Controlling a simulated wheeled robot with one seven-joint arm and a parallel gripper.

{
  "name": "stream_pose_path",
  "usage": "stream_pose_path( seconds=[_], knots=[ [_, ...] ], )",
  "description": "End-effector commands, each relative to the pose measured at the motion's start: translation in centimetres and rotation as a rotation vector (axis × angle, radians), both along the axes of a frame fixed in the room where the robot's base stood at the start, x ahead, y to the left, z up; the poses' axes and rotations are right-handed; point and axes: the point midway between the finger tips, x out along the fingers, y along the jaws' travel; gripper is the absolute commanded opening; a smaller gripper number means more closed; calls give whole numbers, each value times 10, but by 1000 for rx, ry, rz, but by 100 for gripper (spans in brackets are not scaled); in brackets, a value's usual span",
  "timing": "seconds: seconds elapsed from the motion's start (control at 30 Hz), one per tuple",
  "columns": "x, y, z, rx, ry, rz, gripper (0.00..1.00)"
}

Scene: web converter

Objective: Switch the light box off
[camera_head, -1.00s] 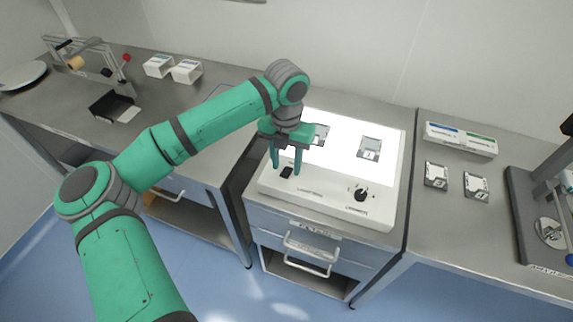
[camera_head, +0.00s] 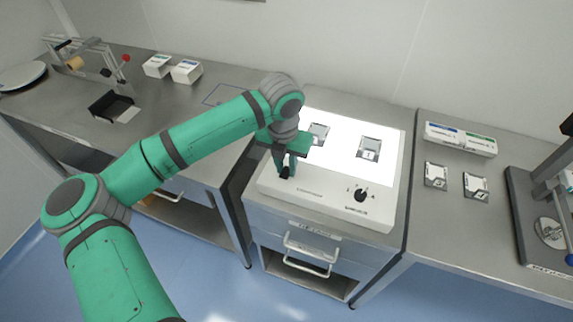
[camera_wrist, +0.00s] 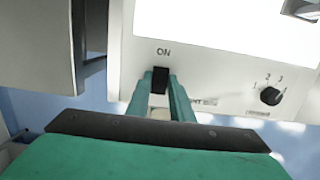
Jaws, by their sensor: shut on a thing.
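The light box (camera_head: 320,197) is a white unit with a brightly lit top panel (camera_head: 345,133). Its black rocker switch (camera_head: 285,172) is on the left of the sloped front, and the wrist view shows it (camera_wrist: 160,79) under the label "ON". My gripper (camera_head: 286,170) is at the switch, with its green fingers close together. In the wrist view the fingertips (camera_wrist: 160,80) stand at either side of the switch, shut on it. Part of the switch is hidden by the fingers in the head view.
A black dial (camera_head: 361,195) sits on the right of the front panel. Square film pieces (camera_head: 369,148) lie on the lit top. Steel benches (camera_head: 225,137) flank the box, with white boxes (camera_head: 460,139) and cards (camera_head: 436,175) on the right one. A drawer (camera_head: 312,245) is below.

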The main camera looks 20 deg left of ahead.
Motion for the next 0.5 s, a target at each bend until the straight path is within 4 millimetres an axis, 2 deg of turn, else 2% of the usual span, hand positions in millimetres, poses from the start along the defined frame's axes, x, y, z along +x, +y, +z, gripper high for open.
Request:
stream_pose_path(
  seconds=[0.3,0.5],
  knots=[
    [-9,2,-2,-11,-275,2,0],
    [-10,2,-1,-14,-357,3,0]
  ],
)
